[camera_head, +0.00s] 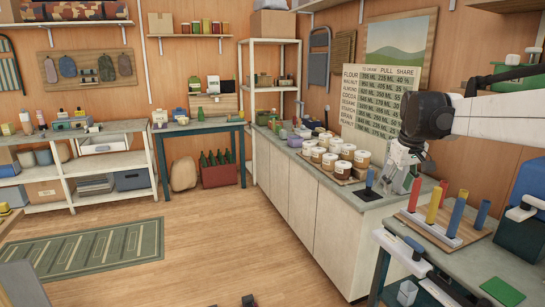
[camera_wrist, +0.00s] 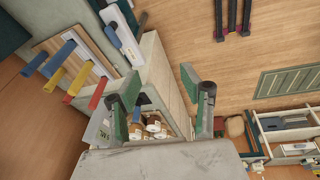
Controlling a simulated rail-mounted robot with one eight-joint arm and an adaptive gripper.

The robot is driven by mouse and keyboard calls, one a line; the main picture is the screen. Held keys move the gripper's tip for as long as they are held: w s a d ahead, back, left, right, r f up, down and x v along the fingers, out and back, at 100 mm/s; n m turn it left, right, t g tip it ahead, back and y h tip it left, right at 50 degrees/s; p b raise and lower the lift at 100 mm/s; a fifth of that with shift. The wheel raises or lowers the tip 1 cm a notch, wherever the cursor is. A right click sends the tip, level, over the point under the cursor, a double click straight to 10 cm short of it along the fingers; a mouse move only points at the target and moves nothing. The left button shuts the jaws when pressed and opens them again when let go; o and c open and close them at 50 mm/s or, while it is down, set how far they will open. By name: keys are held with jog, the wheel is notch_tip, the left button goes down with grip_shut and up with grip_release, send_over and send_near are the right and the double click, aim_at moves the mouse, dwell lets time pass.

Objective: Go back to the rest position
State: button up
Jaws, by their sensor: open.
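My gripper (camera_head: 392,180) hangs from my arm at the right of the head view, in front of the counter (camera_head: 310,208) end. A clear or grey object shows around its lower part, and I cannot tell the exact gap to the counter. In the wrist view my gripper (camera_wrist: 158,82) shows its two green-padded fingers wide apart, with nothing held between them. Jars on the counter show beyond the fingers.
White-lidded jars (camera_head: 344,166) and a blue peg on a dark pad (camera_head: 366,195) stand on the counter. A board (camera_head: 447,233) with red, yellow and blue pegs stands on the right table, near my arm. The floor (camera_head: 215,225) in the middle is open.

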jog(key=s+a+r+m+t, duration=0.1)
jog(key=s+a, duration=0.4)
jog(key=s, duration=0.4)
jog(key=s+a+t, duration=0.1)
jog(key=s+a, duration=0.4)
jog(key=s, duration=0.4)
jog(key=s+a+f+t, duration=0.1)
jog(key=s+f, duration=0.3)
jog(key=s, duration=0.4)
jog(key=s+a+f+m+t+p, duration=0.1)
jog(key=s+a+f, duration=0.3)
jog(key=s, duration=0.4)
jog(key=shift+a+f+y, duration=0.2)
jog(key=shift+f+y, duration=0.05)
jog(key=shift+y, duration=0.05)
